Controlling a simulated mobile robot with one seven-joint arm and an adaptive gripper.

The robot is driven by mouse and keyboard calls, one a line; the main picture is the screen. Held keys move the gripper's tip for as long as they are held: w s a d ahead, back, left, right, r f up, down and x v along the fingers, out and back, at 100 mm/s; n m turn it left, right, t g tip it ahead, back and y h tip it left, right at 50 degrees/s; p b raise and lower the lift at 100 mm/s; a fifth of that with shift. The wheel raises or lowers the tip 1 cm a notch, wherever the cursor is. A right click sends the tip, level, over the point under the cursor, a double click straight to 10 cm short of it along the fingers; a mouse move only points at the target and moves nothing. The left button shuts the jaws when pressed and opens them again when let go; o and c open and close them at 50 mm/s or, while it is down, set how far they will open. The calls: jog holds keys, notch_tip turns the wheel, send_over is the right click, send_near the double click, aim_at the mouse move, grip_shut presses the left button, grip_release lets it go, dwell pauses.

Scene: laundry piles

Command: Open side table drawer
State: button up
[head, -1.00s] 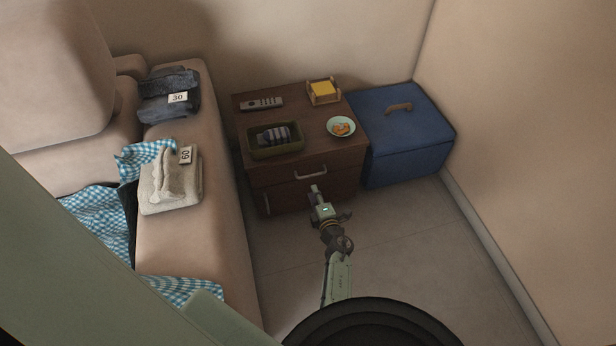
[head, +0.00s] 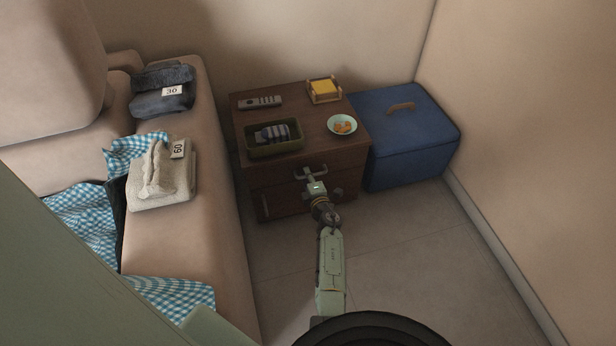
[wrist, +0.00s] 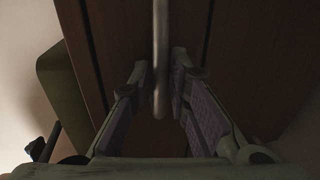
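The brown wooden side table (head: 350,105) stands against the back wall, its drawer front (head: 278,175) facing me and looking closed. A metal bar handle (head: 316,171) is on the upper drawer; in the wrist view the handle (wrist: 160,60) reaches in between the fingers. My gripper (head: 312,178) is at the drawer front, at the handle. In the wrist view my gripper (wrist: 162,85) is open, with one purple-padded finger on each side of the handle and a gap on both sides. My gripper hides part of the lower front.
On the table top are a remote (head: 260,101), a dark green tray (head: 262,152) with rolled cloth, a bowl (head: 342,125) and a yellow note holder (head: 324,90). A blue box (head: 420,135) stands close at right, the sofa (head: 215,190) at left. The floor (head: 420,250) in front is clear.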

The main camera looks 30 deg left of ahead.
grip_shut()
jog(key=shift+d, duration=0.15)
dwell(0.4)
